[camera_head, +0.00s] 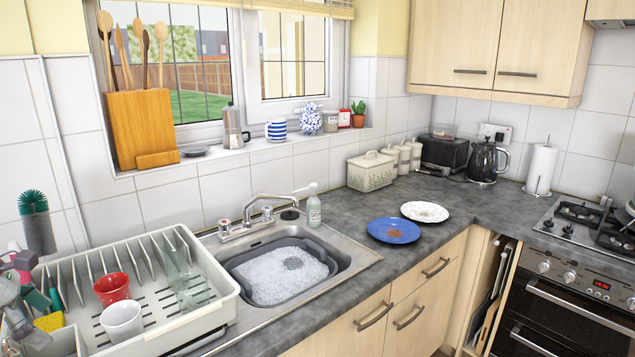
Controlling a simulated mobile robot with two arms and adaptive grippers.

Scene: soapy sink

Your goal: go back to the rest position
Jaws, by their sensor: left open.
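My left gripper (17,293) is at the lower left edge of the view, partly cut off by the frame. It is open, with nothing seen between its fingers. It is in front of the left end of the white dish rack (205,318), near the green-handled items there; I cannot tell whether it touches them. My right gripper is not in view.
The rack holds a red bowl (112,289), a white cup (122,320) and a clear glass (177,267). Foamy water fills the sink basin (345,262). A blue plate (394,231) and a white plate (425,211) lie on the counter. The counter's front right is clear.

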